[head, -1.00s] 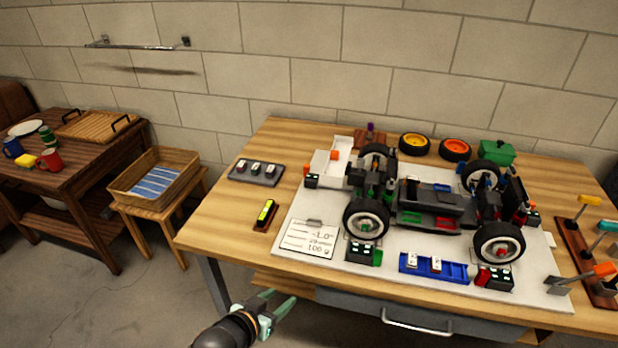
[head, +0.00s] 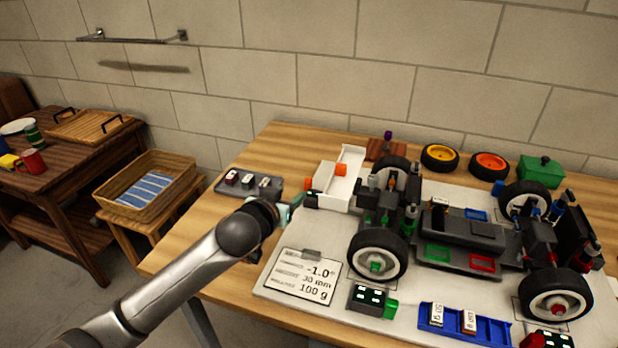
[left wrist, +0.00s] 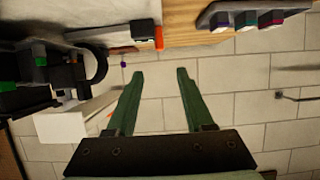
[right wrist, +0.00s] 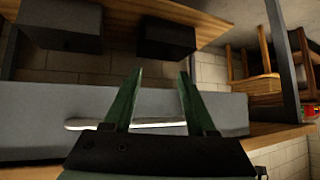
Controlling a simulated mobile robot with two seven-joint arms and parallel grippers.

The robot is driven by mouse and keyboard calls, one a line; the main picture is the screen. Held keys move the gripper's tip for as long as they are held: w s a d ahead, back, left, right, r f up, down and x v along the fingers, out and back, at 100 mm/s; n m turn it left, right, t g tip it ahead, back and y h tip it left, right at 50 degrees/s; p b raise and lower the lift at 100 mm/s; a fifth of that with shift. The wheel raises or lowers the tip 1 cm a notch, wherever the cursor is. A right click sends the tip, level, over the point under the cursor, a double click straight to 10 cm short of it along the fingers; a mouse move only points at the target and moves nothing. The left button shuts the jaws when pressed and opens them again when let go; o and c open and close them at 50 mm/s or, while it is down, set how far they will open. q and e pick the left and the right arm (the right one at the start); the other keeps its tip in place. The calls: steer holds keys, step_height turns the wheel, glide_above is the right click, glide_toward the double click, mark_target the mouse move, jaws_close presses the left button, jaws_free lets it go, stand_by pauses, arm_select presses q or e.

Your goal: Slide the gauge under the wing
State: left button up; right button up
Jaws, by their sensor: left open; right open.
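A white wing-like piece (head: 346,182) with orange parts is at the left end of the racecar (head: 462,238). A black block with white marks (head: 311,201) sits by its near-left end. I cannot tell for sure which item is the gauge; a yellow-green device on a brown block, seen earlier left of the white board, is now hidden behind my left arm. My left gripper (head: 291,207) is just left of the black block, seemingly above the table. Its fingers stand apart and empty in the left wrist view (left wrist: 157,92). My right gripper (right wrist: 157,100) is open and empty, near the table's drawer front.
A grey tray with small blocks (head: 248,184) lies behind my left gripper. The white board holds a readout card (head: 303,277), a block with a green end (head: 371,299) and a blue tray (head: 464,325). Loose wheels (head: 440,157) and a green box (head: 539,171) stand at the back.

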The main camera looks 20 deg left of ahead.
mark_target(308, 181)
arm_select(q)
steer(key=shift+w+f, duration=0.2)
steer(key=shift+w, duration=0.15)
steer(key=b+x, duration=0.2)
steer(key=x, duration=0.7)
steer(key=shift+w+d+f, duration=0.1)
steer(key=shift+w+f, duration=0.05)
steer(key=shift+w, duration=0.05)
steer(key=shift+b+x, duration=0.35)
steer(key=shift+x, duration=0.45)
arm_select(e)
steer(key=shift+s+d+f, duration=0.2)
steer(key=shift+s+f, duration=0.1)
steer(key=shift+f, duration=0.35)
steer(key=shift+s+d+f, duration=0.15)
steer(key=shift+s+f, duration=0.15)
steer(key=shift+f, duration=0.35)
arm_select(q)
steer(key=c, duration=0.6)
jaws_close()
arm_select(e)
steer(key=shift+w+a+r, duration=0.1)
steer(key=shift+w+r, duration=0.05)
steer(key=shift+w, duration=0.05)
steer(key=shift+s, duration=0.25)
